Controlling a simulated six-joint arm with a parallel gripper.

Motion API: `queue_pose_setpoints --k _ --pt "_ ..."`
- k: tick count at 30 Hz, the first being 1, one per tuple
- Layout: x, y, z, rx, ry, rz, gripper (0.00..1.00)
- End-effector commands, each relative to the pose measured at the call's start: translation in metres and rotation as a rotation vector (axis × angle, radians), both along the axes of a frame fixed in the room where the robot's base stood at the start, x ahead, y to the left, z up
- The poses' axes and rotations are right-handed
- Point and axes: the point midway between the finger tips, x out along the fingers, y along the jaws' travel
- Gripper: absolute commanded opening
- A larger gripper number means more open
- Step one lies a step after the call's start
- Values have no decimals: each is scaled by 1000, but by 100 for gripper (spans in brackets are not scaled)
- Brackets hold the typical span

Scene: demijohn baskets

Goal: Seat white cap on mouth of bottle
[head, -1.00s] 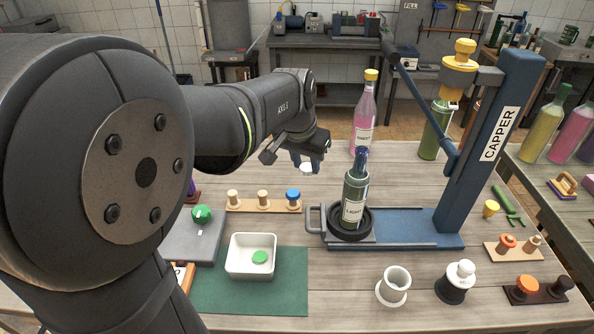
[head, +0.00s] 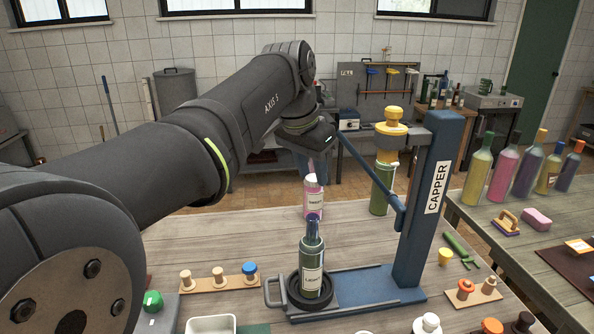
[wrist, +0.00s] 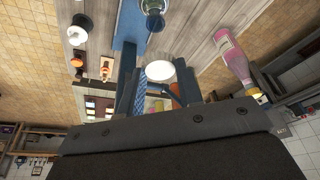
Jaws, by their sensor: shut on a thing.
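The white cap (wrist: 160,70) is held between the two fingers of my gripper (wrist: 157,82) in the wrist view. In the head view my gripper (head: 309,166) points down with the white cap (head: 311,179) at its tips. The green bottle (head: 312,268) with a pale label stands upright on the black round seat of the blue capper. The bottle also shows at the top edge of the wrist view (wrist: 152,14).
The capper (head: 432,200) stands to the right, its blue lever reaching left near my gripper. A wooden peg rack (head: 219,283) and a white tray (head: 211,325) lie at left.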

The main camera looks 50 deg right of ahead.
Motion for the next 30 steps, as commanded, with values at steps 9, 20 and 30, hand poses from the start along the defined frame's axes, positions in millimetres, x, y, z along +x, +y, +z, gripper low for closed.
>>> queue_pose_setpoints --k 9,20,30 --pt "0 0 -20 1 0 1 11" --pt "0 0 -55 1 0 1 11" --pt "0 0 -68 0 0 1 11"
